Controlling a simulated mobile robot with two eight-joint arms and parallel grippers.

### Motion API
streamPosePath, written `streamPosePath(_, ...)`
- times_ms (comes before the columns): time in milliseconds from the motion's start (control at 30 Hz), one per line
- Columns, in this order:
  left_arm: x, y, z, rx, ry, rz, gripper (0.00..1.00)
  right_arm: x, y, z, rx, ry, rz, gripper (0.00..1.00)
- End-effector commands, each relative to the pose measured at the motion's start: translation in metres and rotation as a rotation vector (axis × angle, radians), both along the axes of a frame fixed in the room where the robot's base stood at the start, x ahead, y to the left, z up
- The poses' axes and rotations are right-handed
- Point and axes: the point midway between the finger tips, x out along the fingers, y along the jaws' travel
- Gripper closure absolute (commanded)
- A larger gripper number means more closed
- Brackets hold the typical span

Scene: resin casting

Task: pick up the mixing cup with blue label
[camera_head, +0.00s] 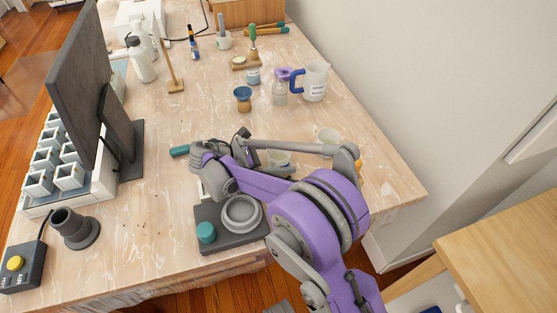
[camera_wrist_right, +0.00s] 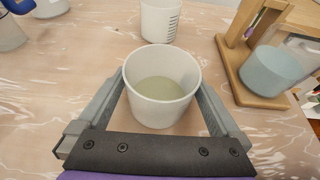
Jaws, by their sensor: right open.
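A white cup (camera_wrist_right: 162,88) with pale greenish contents stands upright between the fingers of my right gripper (camera_wrist_right: 160,105) in the right wrist view. The gripper is open, with a finger along each side of the cup. I cannot make out a blue label on either cup. My left gripper is not in view.
A wooden stand (camera_wrist_right: 234,70) with a bluish cup (camera_wrist_right: 271,76) is close to the right finger.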

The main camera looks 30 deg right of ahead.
Motion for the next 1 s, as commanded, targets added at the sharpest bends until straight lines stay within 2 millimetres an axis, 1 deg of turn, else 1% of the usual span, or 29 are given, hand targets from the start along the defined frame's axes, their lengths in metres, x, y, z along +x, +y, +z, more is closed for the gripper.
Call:
streamPosePath(33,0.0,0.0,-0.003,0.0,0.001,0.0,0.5,-0.002,-0.009,-0.005,-0.001,0.001,-0.004,0.0)
streamPosePath(133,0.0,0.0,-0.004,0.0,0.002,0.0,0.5,-0.004,-0.017,-0.008,0.0,0.0,-0.002,0.0)
streamPosePath(333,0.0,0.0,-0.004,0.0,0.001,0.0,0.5,-0.004,-0.018,-0.008,0.0,0.0,0.0,0.0)
streamPosePath(367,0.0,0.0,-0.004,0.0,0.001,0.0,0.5,-0.004,-0.018,-0.008,0.0,0.0,0.0,0.02)
streamPosePath(500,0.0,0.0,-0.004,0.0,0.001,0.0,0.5,-0.004,-0.018,-0.008,0.0,0.0,0.0,0.27)
streamPosePath(767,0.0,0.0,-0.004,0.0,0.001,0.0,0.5,-0.004,-0.018,-0.008,0.001,0.0,-0.001,0.74)
streamPosePath(800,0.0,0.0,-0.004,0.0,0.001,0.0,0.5,-0.004,-0.018,-0.008,0.0,0.0,0.0,0.75)
streamPosePath(1000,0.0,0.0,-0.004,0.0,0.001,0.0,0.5,-0.004,-0.018,-0.007,0.0,0.0,0.0,0.75)
